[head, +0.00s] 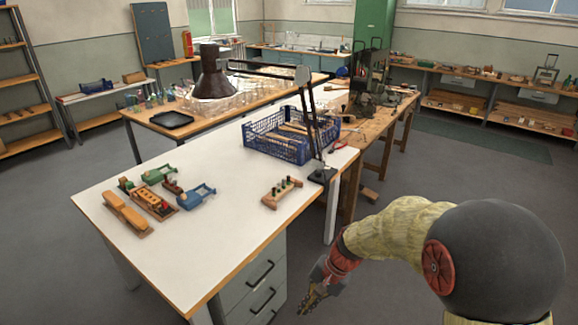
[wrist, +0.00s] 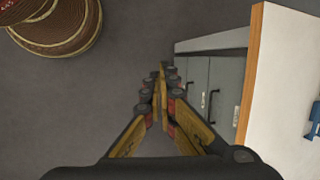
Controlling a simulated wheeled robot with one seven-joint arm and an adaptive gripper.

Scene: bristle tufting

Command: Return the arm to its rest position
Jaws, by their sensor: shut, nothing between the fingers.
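My gripper (head: 310,299) is at the end of my arm, at the lower middle of the head view, beside the right side of the white workbench (head: 219,221) and below its top. In the wrist view my gripper (wrist: 160,78) points down past the bench's drawers (wrist: 213,95) toward the grey floor. Its fingers are closed together and hold nothing. The bench's wooden edge (wrist: 253,70) is to the right of the fingers and apart from them.
On the bench are a blue crate (head: 283,147), a wooden block with dark pegs (head: 282,193), several wood and blue pieces at the left, and a black lamp (head: 213,80). A brown ribbed round object (wrist: 58,28) shows at upper left in the wrist view. Floor around my gripper is clear.

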